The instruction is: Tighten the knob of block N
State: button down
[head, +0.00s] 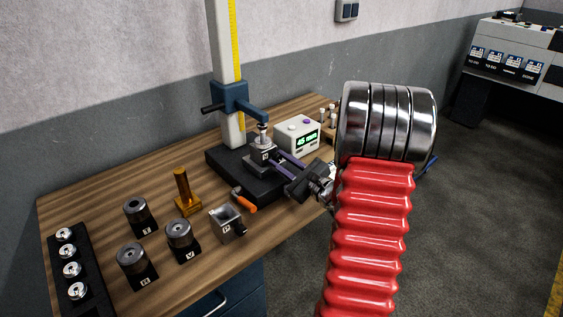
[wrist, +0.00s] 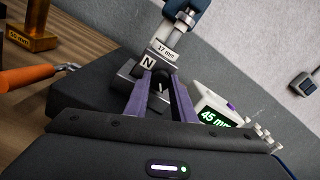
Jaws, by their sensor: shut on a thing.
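Block N (head: 261,153) is a small grey metal block on the black base (head: 222,168) of the measuring stand, under the stand's blue arm. In the wrist view, block N (wrist: 148,63) shows its N label, with a 17 mm label above it. My gripper (head: 278,157) reaches it from the right in the head view, with purple fingers. In the wrist view, my gripper (wrist: 162,82) is shut on the dark knob (wrist: 160,88) on the block's near side. The fingers hide the knob's sides.
A display box (head: 299,136) reading 45 mm stands right of the block. An orange-handled tool (head: 244,200) and a brass post (head: 184,188) are in front and to the left. Several labelled blocks and a black rack (head: 84,268) of round silver pieces occupy the left of the wooden table.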

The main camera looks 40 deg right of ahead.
jog(key=m, duration=0.4)
jog(key=shift+m, duration=1.6)
jog(key=c, duration=1.8)
grip_release()
jog(key=shift+o, duration=0.2)
jog(key=shift+s, duration=0.15)
jog(key=s, duration=1.3)
jog(key=shift+s+d, duration=0.15)
jog(key=shift+s, duration=0.15)
